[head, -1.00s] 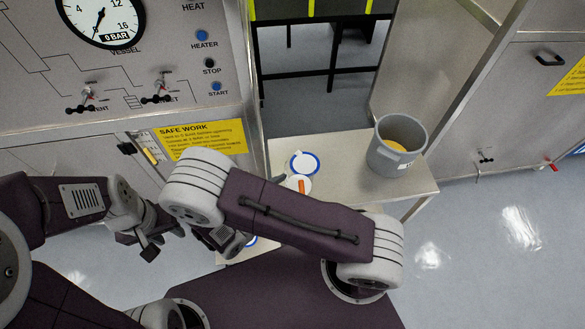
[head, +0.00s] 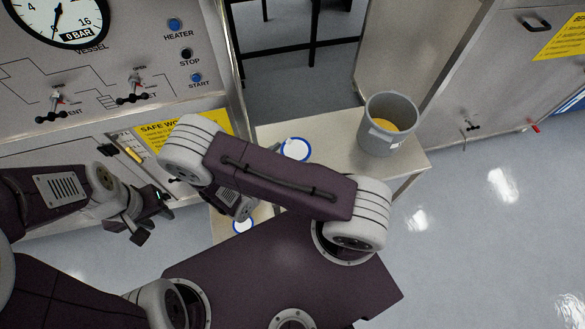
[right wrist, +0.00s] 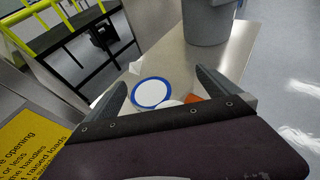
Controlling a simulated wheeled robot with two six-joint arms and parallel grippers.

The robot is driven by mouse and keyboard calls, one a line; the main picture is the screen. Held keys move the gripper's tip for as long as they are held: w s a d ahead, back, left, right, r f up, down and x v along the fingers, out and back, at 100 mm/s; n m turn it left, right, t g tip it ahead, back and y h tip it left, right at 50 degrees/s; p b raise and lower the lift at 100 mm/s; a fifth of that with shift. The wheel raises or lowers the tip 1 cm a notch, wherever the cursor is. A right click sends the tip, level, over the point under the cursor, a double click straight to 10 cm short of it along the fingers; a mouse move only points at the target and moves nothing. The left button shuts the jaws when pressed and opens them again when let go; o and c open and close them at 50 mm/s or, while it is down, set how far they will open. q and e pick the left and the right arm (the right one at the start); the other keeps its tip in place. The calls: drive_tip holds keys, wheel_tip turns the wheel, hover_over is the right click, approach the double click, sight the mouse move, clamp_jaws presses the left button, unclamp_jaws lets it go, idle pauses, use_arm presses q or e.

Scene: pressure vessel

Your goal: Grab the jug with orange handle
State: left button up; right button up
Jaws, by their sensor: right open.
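In the right wrist view an orange handle (right wrist: 193,98) shows just inside the right fingertip, beside a white round top (right wrist: 171,104). The gripper body hides the rest of that jug. My right gripper (right wrist: 160,82) is open above it, with nothing visibly held. In the head view my right arm covers the orange handle, and my right gripper (head: 243,207) is partly hidden beneath the arm. My left gripper (head: 146,215) is at the left, away from the table, and its jaw opening is unclear.
A white round top with blue rim (head: 296,149) is on the steel table (head: 335,128); another blue-rimmed one (head: 243,225) is nearer. A grey bucket (head: 388,128) with yellow contents stands at the table's right. The vessel panel (head: 110,75) rises at the left.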

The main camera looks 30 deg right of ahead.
sight(300, 149)
drive_tip(key=x, duration=0.3)
drive_tip(key=shift+w+d+f, duration=0.1)
drive_tip(key=shift+w, duration=0.05)
drive_tip(key=c, duration=1.9)
